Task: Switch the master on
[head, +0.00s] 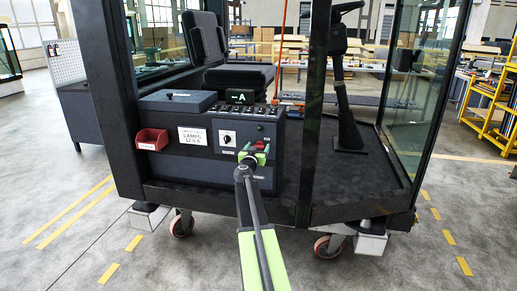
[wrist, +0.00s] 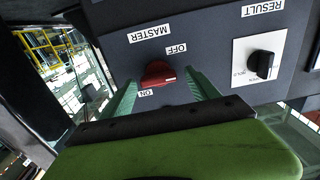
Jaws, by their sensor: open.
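The red master switch knob (wrist: 157,74) sits on a dark panel (wrist: 112,18) between the labels OFF and ON, which appear upside down in the wrist view. A white mark on the knob is at its right end in that view. My gripper (wrist: 162,80) is open, with one green finger on each side of the knob and gaps visible. I cannot tell whether the fingertips reach the panel. In the head view my gripper (head: 256,153) is at the front of the console, just below the red knob (head: 260,145).
A black rotary knob (wrist: 264,64) labelled RESULT is beside the master in the wrist view. The console also bears a red bin (head: 151,139) and a LAMPS sign (head: 192,136). A seat (head: 238,78) stands behind; a dark post (head: 316,110) rises to the right.

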